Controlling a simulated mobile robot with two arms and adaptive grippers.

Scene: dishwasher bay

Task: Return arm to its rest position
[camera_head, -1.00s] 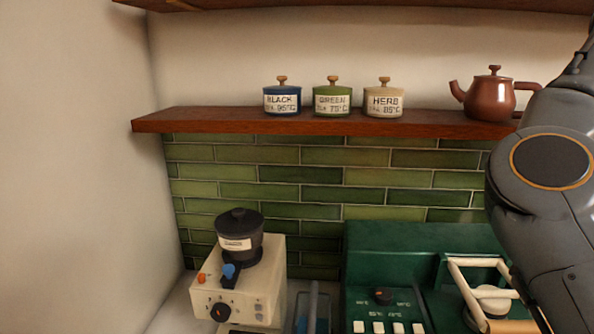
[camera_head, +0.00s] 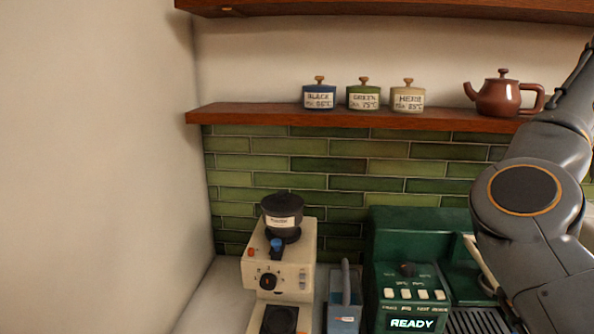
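A dark grey arm of mine (camera_head: 530,200) fills the right side of the head view, with a round orange-ringed joint. It comes in from the right and hides part of the green machine (camera_head: 410,235). Its gripper is outside the picture. My other arm and gripper do not show either.
A cream grinder (camera_head: 290,265) with a dark hopper stands left on the counter, a blue-grey handled item (camera_head: 345,300) beside it. The green machine's display reads READY. A shelf (camera_head: 330,118) holds three labelled canisters (camera_head: 364,96) and a brown teapot (camera_head: 500,95). A plain wall (camera_head: 90,160) is at left.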

